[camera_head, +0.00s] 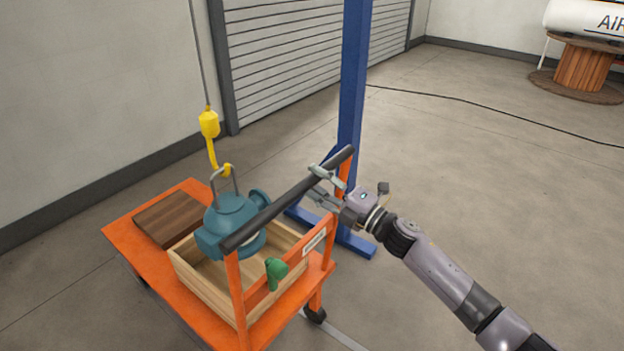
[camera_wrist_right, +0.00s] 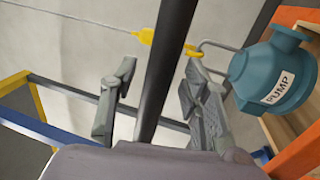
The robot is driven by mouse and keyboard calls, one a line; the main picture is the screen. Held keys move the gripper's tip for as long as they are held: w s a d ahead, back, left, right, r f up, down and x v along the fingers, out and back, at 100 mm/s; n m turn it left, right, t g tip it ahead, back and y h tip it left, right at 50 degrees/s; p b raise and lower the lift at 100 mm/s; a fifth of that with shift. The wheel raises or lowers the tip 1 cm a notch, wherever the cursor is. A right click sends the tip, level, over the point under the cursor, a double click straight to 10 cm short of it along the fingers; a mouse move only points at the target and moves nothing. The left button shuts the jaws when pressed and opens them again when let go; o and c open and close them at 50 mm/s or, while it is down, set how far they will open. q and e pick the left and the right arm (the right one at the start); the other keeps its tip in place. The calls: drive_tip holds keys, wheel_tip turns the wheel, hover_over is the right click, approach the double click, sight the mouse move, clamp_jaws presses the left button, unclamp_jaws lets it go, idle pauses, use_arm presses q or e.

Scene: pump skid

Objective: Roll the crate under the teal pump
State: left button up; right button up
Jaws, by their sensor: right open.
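The teal pump (camera_head: 228,222) hangs by its lifting loop from a yellow hook (camera_head: 225,170) on a hoist cable. It also shows in the wrist view, labelled PUMP (camera_wrist_right: 277,78). The open wooden crate (camera_head: 203,287) stands on an orange cart (camera_head: 142,236), and the pump appears over it. I cannot tell whether the pump touches the crate. The cart has a black push bar (camera_head: 265,218). My right gripper (camera_head: 322,182) is open at the bar's far end. In the wrist view its fingers (camera_wrist_right: 155,85) stand on either side of the bar. My left gripper is out of view.
A brown wooden block (camera_head: 172,217) lies on the cart beside the crate. A green object (camera_head: 275,272) is at the cart's near rail. A blue post (camera_head: 353,90) with floor feet stands just behind the bar. Open floor (camera_head: 480,190) lies to the right, crossed by a black cable (camera_head: 480,103).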

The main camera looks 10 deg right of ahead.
drive_tip(key=v, duration=1)
drive_tip(key=shift+s+d, duration=0.2)
drive_tip(key=d+f+m+h+p, duration=0.1)
drive_tip(key=d+f+m+h, duration=0.3)
drive_tip(key=f, duration=0.6)
drive_tip(key=d+f+m+h, duration=0.2)
drive_tip(key=f+m+h, duration=0.3)
drive_tip(key=f, duration=0.4)
drive_tip(key=s+d+f+m+g+h+p, duration=0.1)
drive_tip(key=s+f+m+g, duration=0.15)
drive_tip(key=s+f, duration=0.5)
drive_tip(key=s+d+f+m+g+h, duration=0.1)
drive_tip(key=s+f+m, duration=0.3)
drive_tip(key=f, duration=0.6)
drive_tip(key=s+d+f+m+g+h+p, duration=0.1)
drive_tip(key=s+f+m+g, duration=0.15)
drive_tip(key=s+f, duration=0.45)
drive_tip(key=s+a+f+m+g, duration=0.2)
drive_tip(key=s+f, duration=0.3)
drive_tip(key=s, duration=0.6)
drive_tip(key=s+a+f+m+g, duration=0.1)
drive_tip(key=s+f, duration=0.4)
drive_tip(key=s, duration=0.6)
drive_tip(key=s+a+f+m+g+h+p, duration=0.1)
drive_tip(key=s+a+f+g, duration=0.3)
drive_tip(key=s, duration=0.6)
drive_tip(key=shift+s+f+m+g, duration=0.4)
drive_tip(key=shift+f+m+g, duration=0.3)
drive_tip(key=shift+m, duration=0.1)
